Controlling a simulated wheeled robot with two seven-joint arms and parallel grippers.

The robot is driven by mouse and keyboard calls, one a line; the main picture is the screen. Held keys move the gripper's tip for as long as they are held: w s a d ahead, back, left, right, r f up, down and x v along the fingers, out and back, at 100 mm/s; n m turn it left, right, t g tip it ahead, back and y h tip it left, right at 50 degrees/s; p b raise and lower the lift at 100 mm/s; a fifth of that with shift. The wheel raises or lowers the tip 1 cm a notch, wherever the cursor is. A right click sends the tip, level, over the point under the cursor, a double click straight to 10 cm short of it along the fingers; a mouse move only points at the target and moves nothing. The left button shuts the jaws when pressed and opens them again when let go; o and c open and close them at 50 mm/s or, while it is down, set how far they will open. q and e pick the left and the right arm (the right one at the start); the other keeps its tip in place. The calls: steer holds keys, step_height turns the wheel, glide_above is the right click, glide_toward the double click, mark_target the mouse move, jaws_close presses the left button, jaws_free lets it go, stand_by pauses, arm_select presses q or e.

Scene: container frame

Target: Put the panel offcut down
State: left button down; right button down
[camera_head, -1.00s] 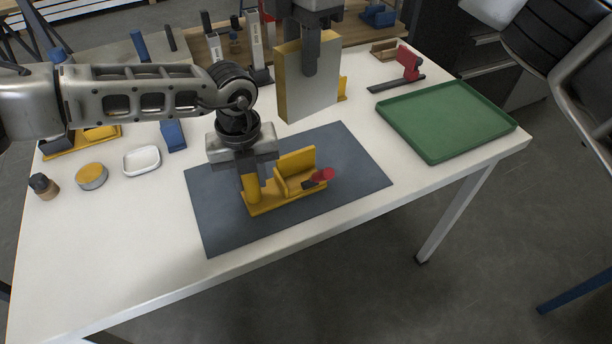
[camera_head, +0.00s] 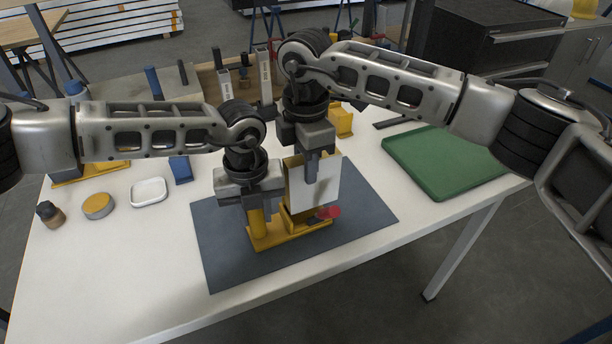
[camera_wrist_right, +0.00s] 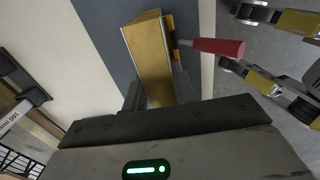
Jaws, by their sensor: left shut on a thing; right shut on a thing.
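The panel offcut (camera_head: 326,184), a board with a pale face and a yellow-brown side, is upright in my right gripper (camera_head: 312,172). It is at the yellow fixture (camera_head: 290,233), beside its upright wall; I cannot tell whether it touches the base. The wrist view shows the offcut (camera_wrist_right: 150,62) edge-on, with the fixture's red handle (camera_wrist_right: 218,47) beside it. My left gripper (camera_head: 256,206) is shut on the fixture's yellow post (camera_head: 257,224). The offcut hides part of the fixture.
The fixture stands on a dark grey mat (camera_head: 225,260) on the white table. A green tray (camera_head: 440,165) lies at the right, partly behind my right arm. A white dish (camera_head: 149,191), a yellow-topped tin (camera_head: 98,206) and a small dark-capped bottle (camera_head: 50,213) stand at the left.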

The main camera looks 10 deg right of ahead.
arm_select(q)
steer(key=shift+r, duration=0.1)
arm_select(e)
steer(key=shift+f, duration=1.8)
steer(key=shift+f, duration=0.1)
steer(key=c, duration=1.1)
jaws_free()
step_height(320, 180, up, 12)
steer(key=shift+r, duration=0.15)
arm_select(q)
steer(key=c, duration=1)
jaws_free()
